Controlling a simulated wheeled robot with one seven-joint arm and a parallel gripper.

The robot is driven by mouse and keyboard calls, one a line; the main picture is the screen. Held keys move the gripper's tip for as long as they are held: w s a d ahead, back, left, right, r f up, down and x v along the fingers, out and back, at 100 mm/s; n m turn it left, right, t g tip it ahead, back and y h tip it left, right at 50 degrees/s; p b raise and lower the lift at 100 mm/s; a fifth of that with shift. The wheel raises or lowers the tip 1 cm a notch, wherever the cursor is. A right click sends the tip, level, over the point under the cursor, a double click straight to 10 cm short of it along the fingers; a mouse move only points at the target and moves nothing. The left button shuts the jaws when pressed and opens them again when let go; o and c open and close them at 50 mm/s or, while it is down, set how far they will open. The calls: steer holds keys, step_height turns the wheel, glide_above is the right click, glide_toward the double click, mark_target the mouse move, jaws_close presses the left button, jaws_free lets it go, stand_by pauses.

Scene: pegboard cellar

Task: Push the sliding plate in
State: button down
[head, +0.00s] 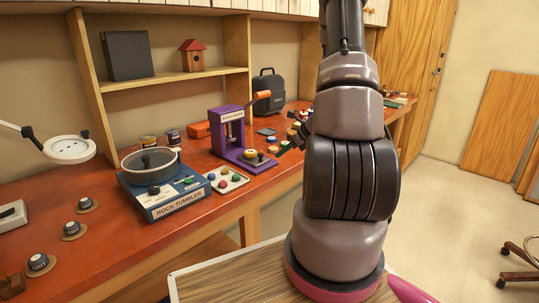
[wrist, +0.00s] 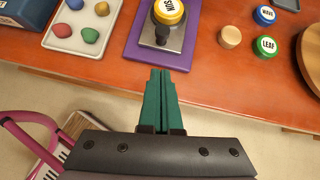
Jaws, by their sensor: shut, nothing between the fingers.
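The purple press (head: 229,127) stands on the red-brown bench in the head view, its base (wrist: 140,50) also showing in the wrist view. Its grey sliding plate (wrist: 178,42) bears a yellow round piece marked SUN (wrist: 169,11) and a black knob (wrist: 162,35) at the near end. The plate reaches toward the bench's front edge. My gripper (wrist: 161,72) is shut and empty, its green fingers pointing at the knob from the near side, apart from it in the picture. In the head view my arm hides part of the bench, and the fingertips are hard to make out.
Left of the press are a tray of coloured stones (wrist: 82,24) and the rock tumbler (head: 160,185). To its right are round pieces marked LEAF (wrist: 267,46) and WAVE (wrist: 264,15), and a plain wooden disc (wrist: 230,37). A black case (head: 268,92) stands behind.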

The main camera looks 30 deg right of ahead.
mark_target(262, 159)
steer(key=w+a, duration=0.1)
steer(key=w+f, duration=0.1)
steer(key=w, duration=0.1)
steer(key=w+a+f, duration=0.1)
steer(key=shift+w+a, duration=0.45)
steer(key=shift+w, duration=0.05)
steer(key=w+a, duration=0.1)
steer(key=w, duration=0.3)
steer(key=w+a, duration=0.2)
steer(key=w, duration=0.2)
steer(key=w+a, duration=0.1)
steer(key=w, duration=0.4)
steer(key=shift+w+a, duration=0.1)
steer(key=shift+a, duration=0.25)
steer(key=shift+w+a, duration=0.1)
steer(key=shift+w+r, duration=0.1)
